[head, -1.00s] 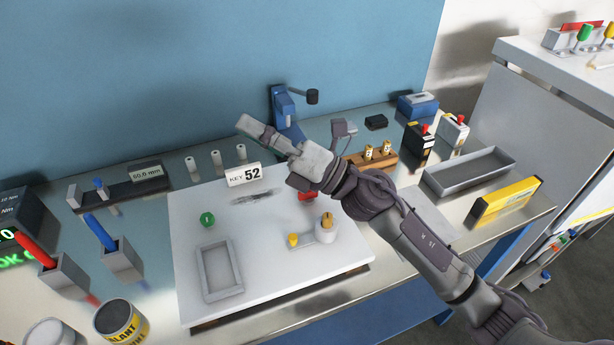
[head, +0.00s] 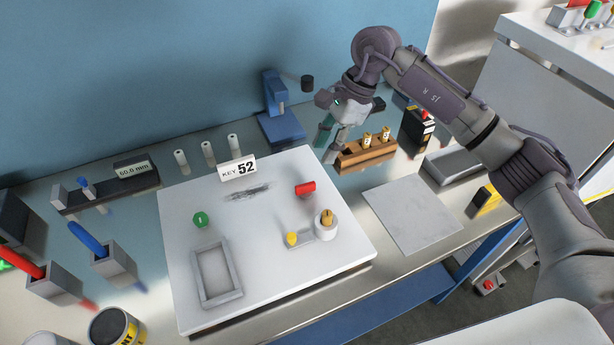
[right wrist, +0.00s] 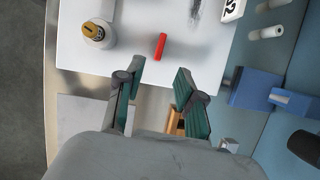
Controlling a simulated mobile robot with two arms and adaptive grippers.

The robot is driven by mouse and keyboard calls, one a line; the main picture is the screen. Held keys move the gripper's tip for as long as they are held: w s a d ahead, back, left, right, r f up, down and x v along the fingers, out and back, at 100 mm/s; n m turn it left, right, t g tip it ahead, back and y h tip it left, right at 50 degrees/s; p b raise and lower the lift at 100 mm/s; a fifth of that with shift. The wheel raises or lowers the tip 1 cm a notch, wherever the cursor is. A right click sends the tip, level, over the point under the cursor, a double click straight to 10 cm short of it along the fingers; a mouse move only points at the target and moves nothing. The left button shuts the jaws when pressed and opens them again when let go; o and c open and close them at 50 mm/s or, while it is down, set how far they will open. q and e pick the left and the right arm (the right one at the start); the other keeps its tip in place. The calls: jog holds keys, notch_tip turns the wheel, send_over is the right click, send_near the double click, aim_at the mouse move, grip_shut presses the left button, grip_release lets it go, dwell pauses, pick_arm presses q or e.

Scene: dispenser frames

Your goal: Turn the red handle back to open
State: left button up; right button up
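The red handle (head: 305,188) is a short red bar on the right part of the white board (head: 270,190). In the right wrist view the red handle (right wrist: 160,46) stands ahead of the fingertips, between their lines and apart from them. My right gripper (head: 330,152) hangs beyond the board's far right edge, near the wooden block, fingers pointing down. In the right wrist view the right gripper (right wrist: 160,70) has its two green-padded fingers spread with nothing between them. My left gripper is not in view.
A white knob with a brass top (head: 326,225) and a yellow peg (head: 292,239) sit near the handle. A green button (head: 200,219) and a grey frame (head: 217,275) are left. The wooden block (head: 366,150) and blue stand (head: 278,110) are close to my right gripper.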

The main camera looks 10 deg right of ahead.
aim_at(306, 185)
jog(key=p+x, duration=0.2)
jog(key=x, duration=0.7)
jog(key=shift+a+f+p, duration=0.2)
jog(key=shift+p, duration=0.15)
jog(key=shift+a+f, duration=0.15)
jog(key=shift+f, duration=0.4)
grip_shut()
